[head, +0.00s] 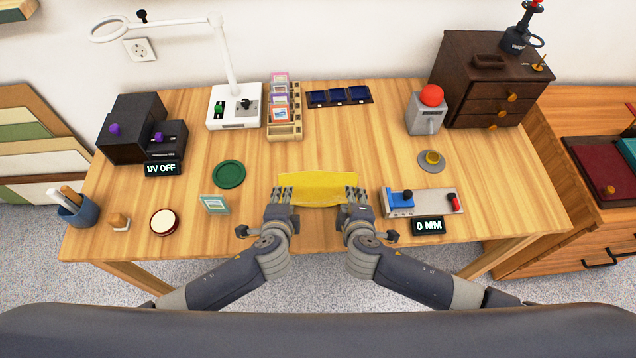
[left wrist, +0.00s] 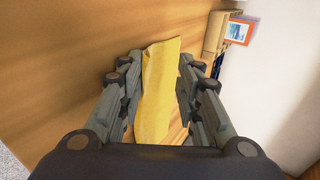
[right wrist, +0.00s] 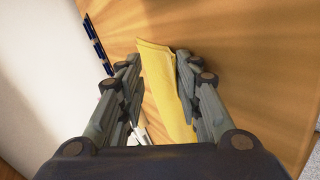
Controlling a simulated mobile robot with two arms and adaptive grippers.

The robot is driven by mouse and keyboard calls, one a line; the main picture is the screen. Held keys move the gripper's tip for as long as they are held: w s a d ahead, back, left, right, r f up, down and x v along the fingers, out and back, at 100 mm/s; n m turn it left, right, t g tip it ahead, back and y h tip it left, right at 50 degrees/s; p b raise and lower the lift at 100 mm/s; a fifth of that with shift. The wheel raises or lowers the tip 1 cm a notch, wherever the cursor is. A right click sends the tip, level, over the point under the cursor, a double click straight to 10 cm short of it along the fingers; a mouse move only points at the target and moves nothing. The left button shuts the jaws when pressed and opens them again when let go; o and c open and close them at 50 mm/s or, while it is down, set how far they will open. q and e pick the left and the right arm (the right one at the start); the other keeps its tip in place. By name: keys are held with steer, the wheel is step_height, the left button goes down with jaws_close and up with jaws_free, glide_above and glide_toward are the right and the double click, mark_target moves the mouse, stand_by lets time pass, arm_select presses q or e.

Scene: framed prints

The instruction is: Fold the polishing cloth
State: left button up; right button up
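The yellow polishing cloth (head: 318,188) lies at the middle of the table's front part, as a wide strip with slightly wavy edges. I cannot tell how many layers it has. My left gripper (head: 279,203) is at its left end and my right gripper (head: 354,203) at its right end. In the left wrist view the cloth (left wrist: 158,90) runs between the spread fingers. In the right wrist view the cloth (right wrist: 166,85) also runs between spread fingers, close to the right-hand finger. Both grippers look open; whether the fingers touch the cloth is unclear.
A green round mat (head: 229,174) and a small framed card (head: 214,204) are left of the cloth. A grey device with a blue block (head: 401,198) and a "0 MM" display (head: 429,225) stand close to my right gripper. The table (head: 330,140) behind the cloth is clear.

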stand_by(0.3)
